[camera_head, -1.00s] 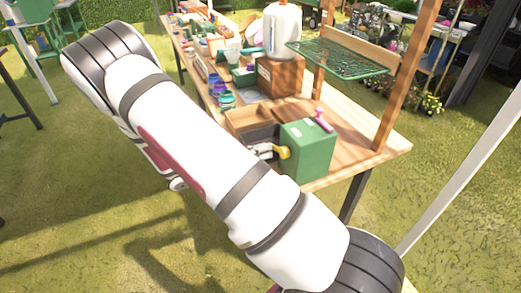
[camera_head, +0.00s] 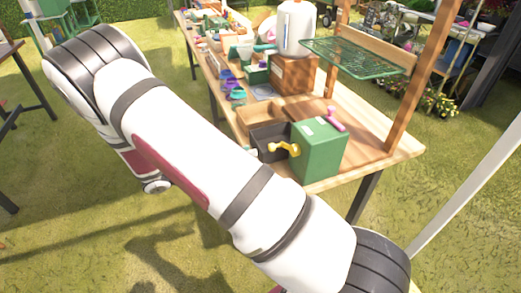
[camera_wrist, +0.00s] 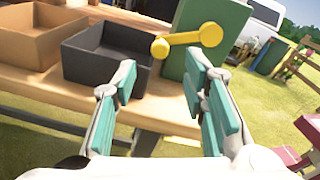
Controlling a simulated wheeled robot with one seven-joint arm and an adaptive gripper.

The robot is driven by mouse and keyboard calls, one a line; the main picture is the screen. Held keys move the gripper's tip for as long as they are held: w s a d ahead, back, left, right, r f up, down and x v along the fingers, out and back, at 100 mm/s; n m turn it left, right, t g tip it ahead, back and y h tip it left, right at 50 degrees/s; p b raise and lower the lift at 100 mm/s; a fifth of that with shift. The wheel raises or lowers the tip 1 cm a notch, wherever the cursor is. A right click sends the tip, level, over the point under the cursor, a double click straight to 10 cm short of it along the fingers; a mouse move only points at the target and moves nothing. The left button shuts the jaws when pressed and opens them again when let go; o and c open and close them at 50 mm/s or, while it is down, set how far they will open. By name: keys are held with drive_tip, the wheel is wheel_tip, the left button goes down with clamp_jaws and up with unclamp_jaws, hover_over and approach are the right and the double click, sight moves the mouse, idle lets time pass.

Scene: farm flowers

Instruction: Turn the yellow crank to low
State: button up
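The yellow crank (camera_head: 286,148) sits on the side of a green box (camera_head: 320,148) at the near end of the wooden table. In the wrist view the crank (camera_wrist: 188,40) lies roughly level, with a round knob at its left end and a larger round end at right, against the green box (camera_wrist: 212,30). My gripper (camera_wrist: 160,85) is open and empty, its teal-padded fingers apart, below and short of the crank and not touching it. In the head view my gripper is hidden behind my arm.
A black open bin (camera_wrist: 105,55) stands left of the crank, beside a brown wooden tray (camera_wrist: 40,32). The table (camera_head: 375,140) has a wooden post and a green mesh shelf (camera_head: 358,57) behind the box.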

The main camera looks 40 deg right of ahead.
drive_tip(key=shift+v, duration=1.85)
drive_tip(key=c, duration=0.3)
drive_tip(key=shift+s+d, duration=0.25)
drive_tip(key=shift+d, duration=0.05)
drive_tip(key=c, duration=0.5)
drive_tip(key=s+d+g+y+p, duration=0.1)
drive_tip(key=y+p, duration=0.1)
drive_tip(key=s+d+r+m+g+y+p, duration=0.1)
drive_tip(key=s+d+y+p, duration=0.1)
drive_tip(key=y, duration=0.1)
drive_tip(key=shift+s+d, duration=0.1)
drive_tip(key=shift+s, duration=0.05)
clamp_jaws()
wheel_tip(320, 180, up, 16)
drive_tip(key=m+t+y+p, duration=0.3)
drive_tip(key=t+y+p, duration=0.3)
drive_tip(key=y+p, duration=0.45)
hover_over(272, 145)
drive_tip(key=a, duration=0.1)
drive_tip(key=shift+y, duration=0.35)
drive_tip(key=f, duration=1.3)
drive_tip(key=shift+d+f+p, duration=0.3)
drive_tip(key=shift+d, duration=0.1)
